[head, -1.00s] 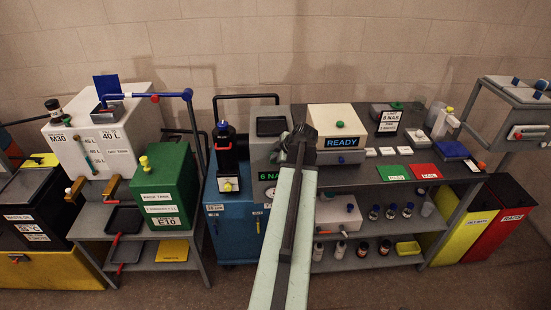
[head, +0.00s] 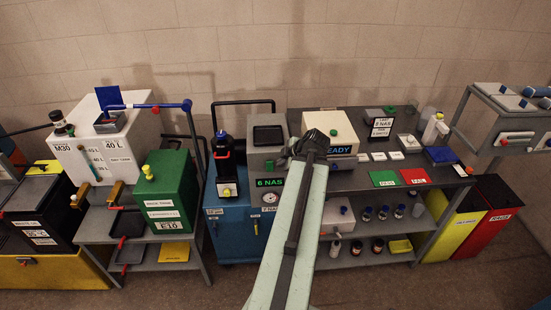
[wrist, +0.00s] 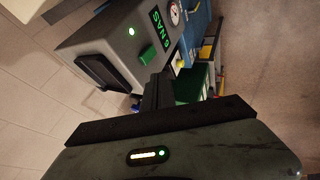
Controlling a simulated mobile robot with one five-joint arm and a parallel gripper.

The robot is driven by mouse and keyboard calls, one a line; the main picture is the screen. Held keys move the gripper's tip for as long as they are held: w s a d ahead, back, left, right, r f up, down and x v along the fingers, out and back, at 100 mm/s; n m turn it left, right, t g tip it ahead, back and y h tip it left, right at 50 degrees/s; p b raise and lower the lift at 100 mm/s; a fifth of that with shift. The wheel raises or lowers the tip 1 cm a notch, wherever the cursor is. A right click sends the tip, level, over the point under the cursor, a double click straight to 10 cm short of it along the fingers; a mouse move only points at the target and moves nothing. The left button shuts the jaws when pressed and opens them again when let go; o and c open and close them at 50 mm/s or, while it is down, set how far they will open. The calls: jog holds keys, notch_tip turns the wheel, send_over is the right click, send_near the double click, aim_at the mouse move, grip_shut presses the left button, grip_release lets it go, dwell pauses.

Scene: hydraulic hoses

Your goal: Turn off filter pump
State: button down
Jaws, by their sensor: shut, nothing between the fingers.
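The filter pump is a blue cart (head: 238,232) with a grey control box (head: 267,138) on top. The box's dark display reads 6 NAS (head: 270,182) in green, also in the wrist view (wrist: 163,31). In the head view the switch (head: 269,165) is small. My gripper (head: 306,142) is shut and empty, just right of the box. In the wrist view its dark fingers (wrist: 157,92) show close below the switch; contact cannot be told.
A cream box marked READY (head: 331,128) stands on the grey bench (head: 362,183), right behind my gripper. A black filter housing (head: 223,165) stands on the cart's left. A green tank (head: 165,195) is farther left.

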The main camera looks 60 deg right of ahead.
jog(key=shift+s+a+r, duration=0.1)
jog(key=shift+r, duration=0.1)
jog(key=w+a+f+m+g+y+b, duration=0.1)
jog(key=w+a+f+y+b, duration=0.2)
jog(key=w+a, duration=0.85)
jog(key=w+a+f+m+g+y+b, duration=0.15)
jog(key=w+a+f, duration=0.45)
jog(key=w+a, duration=0.6)
jog(key=w+a+f+m+g+b, duration=0.1)
jog(key=a+f+g+b, duration=0.1)
jog(key=a, duration=1.5)
jog(key=w+a+f+m+g+h+b, duration=0.1)
jog(key=w+a+f+m+g+b, duration=0.1)
jog(key=a, duration=1.4)
notch_tip(320, 180, down, 2)
jog(key=shift+w+a+f+b, duration=0.1)
jog(key=shift+w+a+b, duration=0.1)
jog(key=shift+a+b, duration=0.4)
jog(key=shift+d+g, duration=0.25)
